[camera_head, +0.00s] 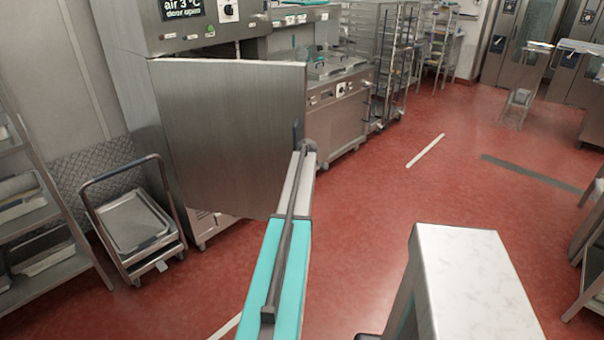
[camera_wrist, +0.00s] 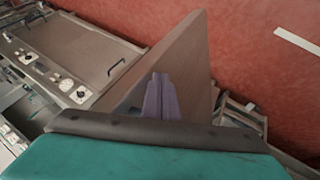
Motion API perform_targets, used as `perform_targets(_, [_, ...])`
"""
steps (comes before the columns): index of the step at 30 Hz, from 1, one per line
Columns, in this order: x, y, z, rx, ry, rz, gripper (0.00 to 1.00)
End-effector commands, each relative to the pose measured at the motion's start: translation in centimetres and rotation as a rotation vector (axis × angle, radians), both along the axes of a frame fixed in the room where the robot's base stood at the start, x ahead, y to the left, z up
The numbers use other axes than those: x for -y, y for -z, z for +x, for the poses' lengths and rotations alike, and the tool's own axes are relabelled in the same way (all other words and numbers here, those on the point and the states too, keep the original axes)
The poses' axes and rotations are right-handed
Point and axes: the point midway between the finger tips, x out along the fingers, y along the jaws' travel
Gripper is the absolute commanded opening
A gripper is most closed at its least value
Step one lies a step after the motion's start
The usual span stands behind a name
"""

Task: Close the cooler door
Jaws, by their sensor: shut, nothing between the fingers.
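The cooler door (camera_head: 225,135) is a wide grey metal panel standing open from the cooler (camera_head: 130,85), its free edge swung out to the right. A dark gap shows behind its top edge. The cooler's display (camera_head: 183,10) reads "air 3 °C door open". My gripper (camera_head: 297,132) is shut and empty, at the free right edge of the door. In the wrist view the door (camera_wrist: 185,55) rises just beyond my purple closed fingers (camera_wrist: 158,85). Whether they touch it I cannot tell.
A metal counter with knobs (camera_head: 338,95) stands right of the cooler; it fills the left of the wrist view (camera_wrist: 65,50). A trolley with trays (camera_head: 135,225) stands left, near a shelf rack (camera_head: 35,200). A pale worktop (camera_head: 470,280) is front right. Red floor is clear right of the door.

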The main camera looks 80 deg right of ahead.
Motion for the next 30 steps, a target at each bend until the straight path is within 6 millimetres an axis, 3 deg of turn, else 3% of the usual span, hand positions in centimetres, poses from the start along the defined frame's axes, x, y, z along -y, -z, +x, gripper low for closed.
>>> perform_targets(20, [-0.2,0.0,0.7,0.0,-0.011,0.0,0.0])
perform_targets(30, [-2.2,0.1,1.0,0.0,-0.014,0.0,0.0])
